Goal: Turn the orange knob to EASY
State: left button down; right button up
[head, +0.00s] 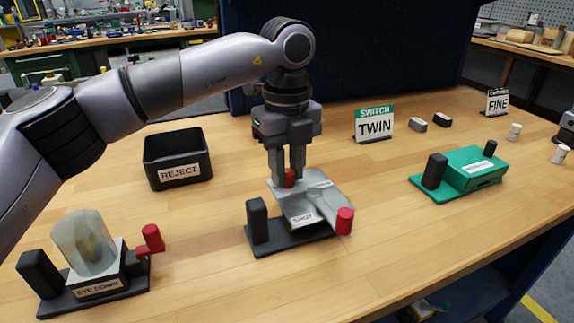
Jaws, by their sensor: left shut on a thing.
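My left gripper (288,172) comes down from above onto a grey device (322,197) on a dark base in the middle of the table. Its two fingers are shut on a small red knob (289,178) on top of the device, partly hidden by the fingers. A second red knob (345,220) sticks up at the device's right front corner. A label on its front seems to read SHUT. I see no clearly orange knob and no readable EASY mark. My right gripper is not in view.
A black REJECT bin (178,158) stands behind left. A device labelled EYE DOWN (98,288) with a clear cover and red knob is front left. A green device (470,170) is right. The right front table is clear.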

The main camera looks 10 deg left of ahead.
aim_at(287, 171)
pick_arm(q)
jog(key=c, duration=0.9)
grip_release()
jog(key=shift+r, duration=3.6)
